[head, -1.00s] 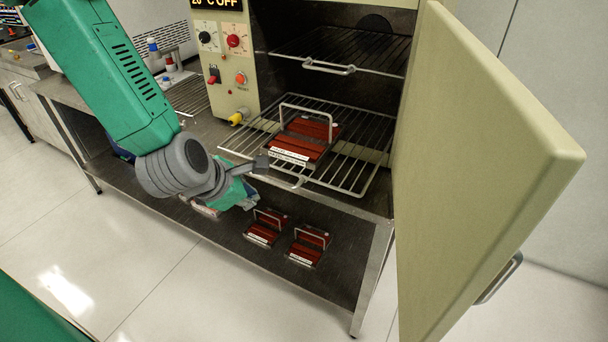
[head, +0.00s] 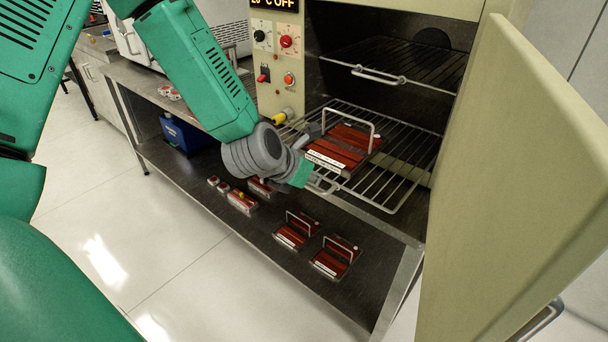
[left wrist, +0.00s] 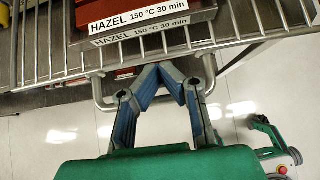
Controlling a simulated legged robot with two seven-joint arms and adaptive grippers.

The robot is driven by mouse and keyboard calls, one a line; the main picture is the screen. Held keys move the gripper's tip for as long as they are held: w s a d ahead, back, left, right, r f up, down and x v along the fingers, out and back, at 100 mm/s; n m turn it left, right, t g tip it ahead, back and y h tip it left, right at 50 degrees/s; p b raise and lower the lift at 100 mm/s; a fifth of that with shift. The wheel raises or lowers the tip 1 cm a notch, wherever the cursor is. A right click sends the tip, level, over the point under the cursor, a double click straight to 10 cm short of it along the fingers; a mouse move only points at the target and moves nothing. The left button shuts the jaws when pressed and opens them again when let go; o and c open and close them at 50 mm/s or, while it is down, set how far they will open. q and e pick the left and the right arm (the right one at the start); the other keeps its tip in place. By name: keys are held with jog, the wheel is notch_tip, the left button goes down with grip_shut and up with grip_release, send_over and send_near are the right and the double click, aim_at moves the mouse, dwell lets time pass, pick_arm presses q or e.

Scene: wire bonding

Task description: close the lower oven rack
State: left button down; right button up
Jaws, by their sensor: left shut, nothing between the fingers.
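The lower oven rack (head: 398,185) is a wire shelf standing partly out of the open oven. It carries a dark red tray (head: 345,143) with a raised metal handle and a HAZEL label, which shows in the left wrist view (left wrist: 140,22). The rack has a bent front handle (head: 322,188), also in the left wrist view (left wrist: 101,97). My left gripper (head: 310,172) is at this handle. Its fingertips (left wrist: 163,68) are together and empty, between the handle's two sides; contact is unclear. My right gripper is not in view.
The upper rack (head: 420,86) is inside the oven. The open oven door (head: 510,170) stands at the right. Below, the lower shelf (head: 255,232) holds several red items and a blue box (head: 186,136). The floor in front is clear.

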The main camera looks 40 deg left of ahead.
pick_arm(q)
jog(key=shift+w+a+f, duration=0.25)
jog(key=shift+a+f, duration=0.05)
jog(key=shift+a, duration=0.15)
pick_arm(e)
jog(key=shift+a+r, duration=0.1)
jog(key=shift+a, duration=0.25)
